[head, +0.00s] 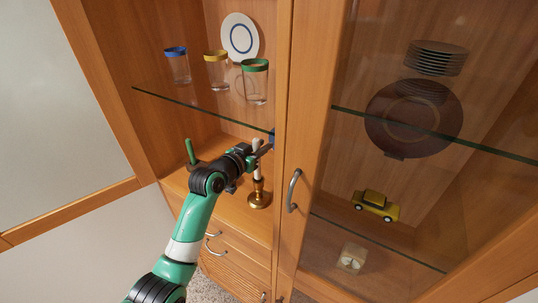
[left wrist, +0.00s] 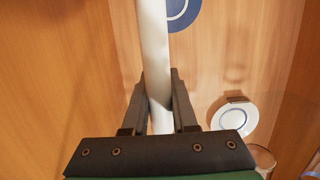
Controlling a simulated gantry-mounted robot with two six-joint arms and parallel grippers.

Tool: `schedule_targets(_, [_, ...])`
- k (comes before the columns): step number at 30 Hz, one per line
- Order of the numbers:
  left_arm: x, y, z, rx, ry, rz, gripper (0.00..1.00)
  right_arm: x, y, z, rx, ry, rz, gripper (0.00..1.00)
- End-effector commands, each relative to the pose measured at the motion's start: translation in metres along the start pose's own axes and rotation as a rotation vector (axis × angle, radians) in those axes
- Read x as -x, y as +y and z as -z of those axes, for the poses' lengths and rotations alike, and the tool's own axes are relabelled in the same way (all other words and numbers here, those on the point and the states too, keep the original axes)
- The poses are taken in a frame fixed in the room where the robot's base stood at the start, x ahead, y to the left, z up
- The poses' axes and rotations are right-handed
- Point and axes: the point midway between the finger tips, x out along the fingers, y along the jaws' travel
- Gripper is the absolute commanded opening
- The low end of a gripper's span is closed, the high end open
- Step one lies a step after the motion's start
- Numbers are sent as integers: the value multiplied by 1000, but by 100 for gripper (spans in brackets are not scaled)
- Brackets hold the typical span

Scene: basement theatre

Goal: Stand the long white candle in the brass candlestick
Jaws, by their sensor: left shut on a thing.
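The long white candle (head: 257,168) is upright in my left gripper (head: 264,149), which is shut on it. In the left wrist view the candle (left wrist: 154,50) runs between the two dark fingers (left wrist: 159,100). The brass candlestick (head: 259,196) stands on the cabinet's lower board, directly below the candle in the head view. The candle's lower end appears at the candlestick's top; I cannot tell whether it is inside the cup or just above it. The gripper hides part of the candle. My right gripper is not in view.
A glass shelf (head: 200,108) above the gripper bears several colour-rimmed glasses and a white plate (head: 240,38). A short green candle (head: 190,151) stands left of my gripper. To the right are a cabinet door handle (head: 294,190) and a glazed compartment with a yellow toy car (head: 376,205).

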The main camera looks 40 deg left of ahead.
Motion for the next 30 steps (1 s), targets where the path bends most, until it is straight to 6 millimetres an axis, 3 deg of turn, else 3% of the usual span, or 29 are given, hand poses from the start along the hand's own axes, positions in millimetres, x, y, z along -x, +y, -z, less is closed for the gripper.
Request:
schedule_targets(8, [-8, -9, -41, 3, -1, 11, 0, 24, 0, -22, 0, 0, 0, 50])
schedule_targets(19, [-8, -10, -42, 3, 0, 12, 0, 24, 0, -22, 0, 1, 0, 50])
schedule_targets(20, [-8, -10, -42, 3, -1, 12, 29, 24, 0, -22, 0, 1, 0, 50])
schedule_targets(24, [-8, -10, -41, 3, -1, 12, 55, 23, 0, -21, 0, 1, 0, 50])
schedule_targets(30, [-7, -10, -41, 3, -1, 12, 56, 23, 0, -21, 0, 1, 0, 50])
